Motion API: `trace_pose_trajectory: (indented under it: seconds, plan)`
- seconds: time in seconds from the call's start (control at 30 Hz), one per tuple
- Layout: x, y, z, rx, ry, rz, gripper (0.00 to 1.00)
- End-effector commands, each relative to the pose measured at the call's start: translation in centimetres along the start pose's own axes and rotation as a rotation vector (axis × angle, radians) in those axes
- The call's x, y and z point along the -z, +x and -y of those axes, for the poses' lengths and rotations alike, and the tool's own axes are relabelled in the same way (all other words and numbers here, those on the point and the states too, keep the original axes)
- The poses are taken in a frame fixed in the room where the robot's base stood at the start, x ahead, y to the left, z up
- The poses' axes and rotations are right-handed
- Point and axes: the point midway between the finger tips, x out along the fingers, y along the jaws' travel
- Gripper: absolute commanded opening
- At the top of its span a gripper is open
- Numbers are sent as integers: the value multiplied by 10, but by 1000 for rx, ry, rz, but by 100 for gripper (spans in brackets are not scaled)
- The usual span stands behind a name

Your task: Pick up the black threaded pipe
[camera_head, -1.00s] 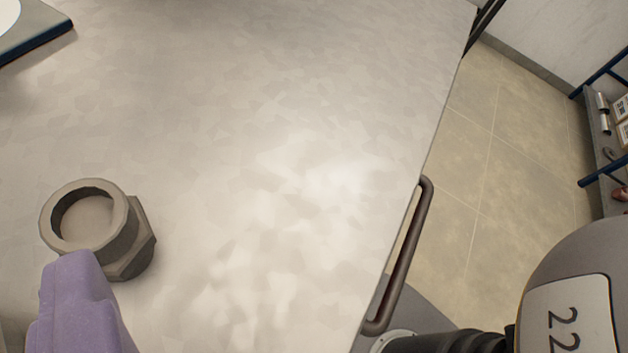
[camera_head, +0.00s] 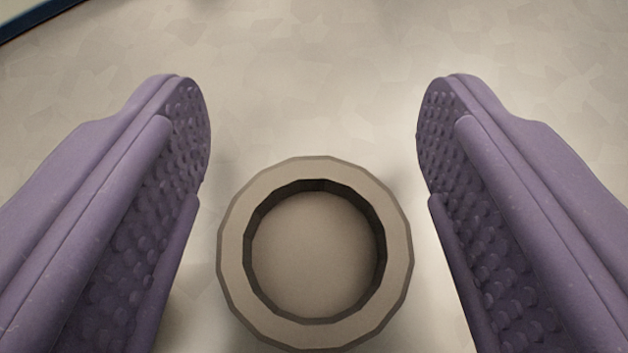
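The threaded pipe (camera_head: 234,250) is a short hollow fitting with a round, faceted rim, dark grey-brown in this light. It stands upright on the metal table, its open end facing me. My gripper (camera_head: 314,120) is open, with one purple studded finger on each side of the pipe. A gap shows between the pipe and each finger, so neither appears to touch it. The pipe's lower part is hidden beneath its rim.
The pale mottled metal tabletop (camera_head: 330,60) is clear beyond the pipe. A dark blue edge of another object (camera_head: 32,18) shows at the top left corner.

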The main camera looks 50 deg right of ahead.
Motion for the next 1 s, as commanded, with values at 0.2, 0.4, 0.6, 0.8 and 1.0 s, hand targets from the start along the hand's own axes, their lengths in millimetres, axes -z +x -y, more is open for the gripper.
trace_pose_trajectory:
  seconds: [0.2, 0.4, 0.6, 0.8, 1.0]
  plan:
    - [0, 0, 0, 0, 0, 0, 16]
    - [0, 0, 0, 0, 0, 2, 6]
    - [2, -2, 0, 0, 0, 3, 6]
    - [20, -11, 0, 1, 3, 2, 6]
    - [28, -29, -10, 0, -4, 2, 6]
